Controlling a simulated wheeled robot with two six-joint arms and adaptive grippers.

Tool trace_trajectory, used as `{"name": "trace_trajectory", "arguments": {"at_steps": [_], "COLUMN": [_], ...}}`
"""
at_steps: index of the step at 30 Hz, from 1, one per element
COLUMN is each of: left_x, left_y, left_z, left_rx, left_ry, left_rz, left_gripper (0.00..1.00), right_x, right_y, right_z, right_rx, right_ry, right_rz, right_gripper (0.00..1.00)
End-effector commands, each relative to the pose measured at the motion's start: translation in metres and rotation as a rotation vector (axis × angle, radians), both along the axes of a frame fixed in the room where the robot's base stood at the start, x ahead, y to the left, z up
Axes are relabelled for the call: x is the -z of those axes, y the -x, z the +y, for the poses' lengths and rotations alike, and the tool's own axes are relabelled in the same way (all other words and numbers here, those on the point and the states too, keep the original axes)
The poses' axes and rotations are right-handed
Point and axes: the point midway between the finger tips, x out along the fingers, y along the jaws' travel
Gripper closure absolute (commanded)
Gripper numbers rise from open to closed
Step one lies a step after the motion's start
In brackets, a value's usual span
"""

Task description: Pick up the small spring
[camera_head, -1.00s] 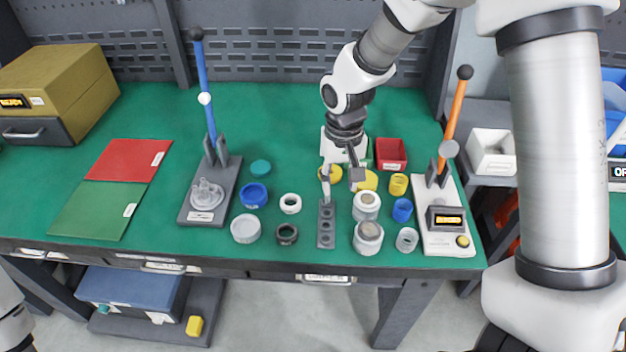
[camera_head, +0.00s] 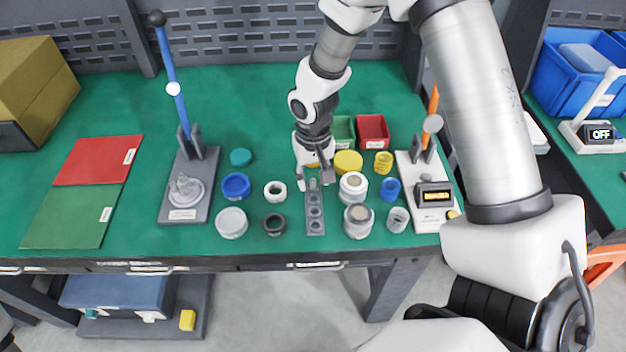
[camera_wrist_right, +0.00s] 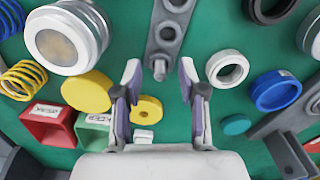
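My right gripper (camera_head: 316,181) is open and empty, above the far end of a narrow grey holder (camera_head: 315,226) with a row of round holes. In the right wrist view the two fingers (camera_wrist_right: 158,92) stand wide apart. The holder (camera_wrist_right: 172,35) points towards the gap between them. A small grey piece (camera_wrist_right: 159,69) shows at its near end; I cannot tell if it is a spring. Coiled springs stand to the holder's right in the head view: a yellow one (camera_head: 383,163), a blue one (camera_head: 390,188) and a pale grey one (camera_head: 398,219). My left gripper is out of view.
Yellow discs (camera_head: 348,163), metal-topped white cylinders (camera_head: 357,221) and a white ring (camera_head: 275,191) stand close around the holder. Red (camera_head: 373,131) and green bins are behind. Lever presses with a blue handle (camera_head: 169,70) and an orange handle flank the parts.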

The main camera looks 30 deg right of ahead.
Motion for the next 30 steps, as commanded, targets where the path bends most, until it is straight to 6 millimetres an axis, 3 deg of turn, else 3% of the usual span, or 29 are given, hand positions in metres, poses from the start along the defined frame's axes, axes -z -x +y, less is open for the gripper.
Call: {"name": "trace_trajectory", "arguments": {"at_steps": [1,3,4,17,26,30], "left_x": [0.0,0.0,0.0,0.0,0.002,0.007], "left_y": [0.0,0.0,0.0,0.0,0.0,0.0], "left_z": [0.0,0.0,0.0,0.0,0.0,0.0], "left_rx": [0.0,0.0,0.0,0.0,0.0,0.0], "left_ry": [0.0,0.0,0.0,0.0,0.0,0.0], "left_rz": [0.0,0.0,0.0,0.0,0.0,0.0], "left_gripper": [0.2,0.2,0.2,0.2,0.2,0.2], "right_x": [0.0,0.0,0.0,-0.003,-0.035,-0.037], "right_y": [0.0,0.0,0.0,-0.001,-0.001,0.022], "right_z": [0.0,0.0,0.0,0.0,0.0,0.013], "right_rx": [0.0,0.0,0.0,0.0,0.0,-0.002], "right_ry": [0.0,0.0,0.0,0.0,0.0,0.002], "right_rz": [0.0,0.0,0.0,-0.001,-0.004,0.001], "right_gripper": [0.78,0.96,0.99,1.0,1.0,1.0]}}
